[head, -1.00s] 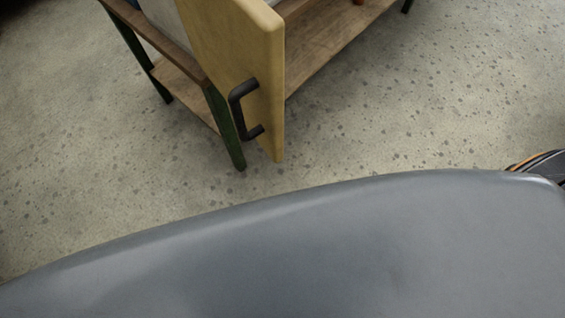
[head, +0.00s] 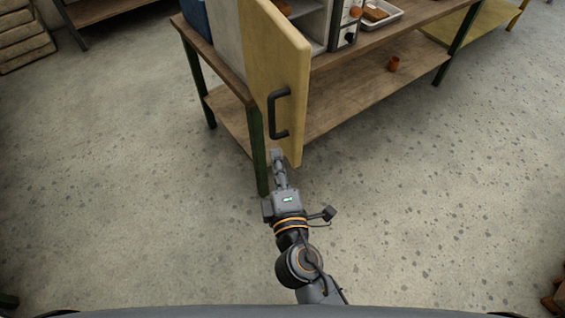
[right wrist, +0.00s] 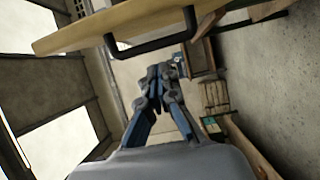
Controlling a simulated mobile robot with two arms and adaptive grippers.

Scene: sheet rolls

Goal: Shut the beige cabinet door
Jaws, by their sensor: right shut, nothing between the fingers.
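The beige cabinet door (head: 272,70) stands open in the head view, its edge swung out past the front of the workbench. The pale cabinet body (head: 226,30) is mostly hidden behind the door. My right gripper (head: 277,156) is shut and empty, just below the handle near the door's bottom edge. In the right wrist view the shut fingers (right wrist: 160,75) point toward the area under the handle (right wrist: 150,47), with the door (right wrist: 130,22) across the top. I cannot tell whether they touch the door. My left gripper is out of view.
The cabinet stands on a wooden workbench (head: 420,36) with dark green legs and a lower shelf (head: 350,100). A white tray (head: 381,14) sits on the benchtop.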

